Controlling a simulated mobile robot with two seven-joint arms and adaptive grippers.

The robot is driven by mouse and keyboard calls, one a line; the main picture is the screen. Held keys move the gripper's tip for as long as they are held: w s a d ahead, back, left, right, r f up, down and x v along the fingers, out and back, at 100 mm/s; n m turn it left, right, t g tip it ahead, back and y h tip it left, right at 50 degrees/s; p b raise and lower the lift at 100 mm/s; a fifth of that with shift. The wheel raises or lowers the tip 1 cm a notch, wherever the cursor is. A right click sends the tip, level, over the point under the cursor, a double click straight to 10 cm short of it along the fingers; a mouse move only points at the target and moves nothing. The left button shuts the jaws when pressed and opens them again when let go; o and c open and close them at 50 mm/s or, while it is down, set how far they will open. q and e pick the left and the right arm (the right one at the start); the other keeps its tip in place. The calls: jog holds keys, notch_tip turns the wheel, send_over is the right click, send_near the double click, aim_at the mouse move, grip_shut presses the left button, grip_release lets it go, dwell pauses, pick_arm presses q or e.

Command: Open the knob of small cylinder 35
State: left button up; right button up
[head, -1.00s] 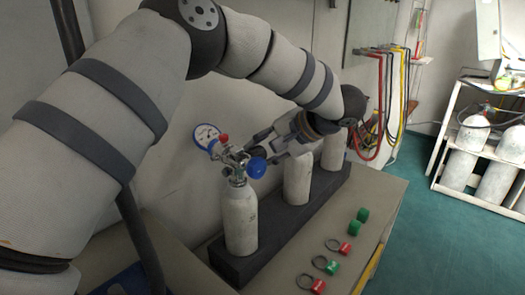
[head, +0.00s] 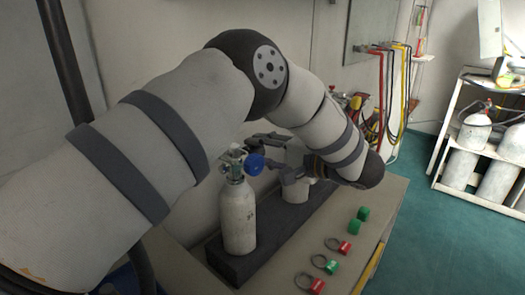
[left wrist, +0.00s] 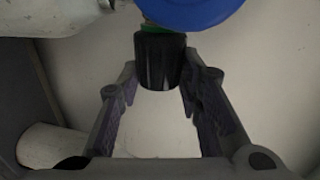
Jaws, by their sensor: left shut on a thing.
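A small white cylinder (head: 239,215) stands upright in the dark rack, nearest of the row; its number is not readable. A silver valve on top carries a blue knob (head: 255,165) on its right side. My left gripper (head: 268,155) is at this valve, partly hidden by my arm. In the left wrist view, my left gripper (left wrist: 159,80) has its fingers either side of a black ribbed knob (left wrist: 160,58) and is shut on it. A green ring and a large blue round part (left wrist: 190,10) sit above that knob. My right gripper is not in view.
The dark rack (head: 225,268) holds another white cylinder (head: 295,188) just behind. The wall is close behind the rack.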

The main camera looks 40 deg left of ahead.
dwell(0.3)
pick_arm(q)
jog(key=o, duration=1.2)
jog(key=shift+c, duration=0.2)
jog(key=d+r, duration=0.2)
jog(key=d, duration=0.9)
jog(key=shift+s+d, duration=0.35)
jog(key=shift+d, duration=0.05)
jog(key=shift+r, duration=0.1)
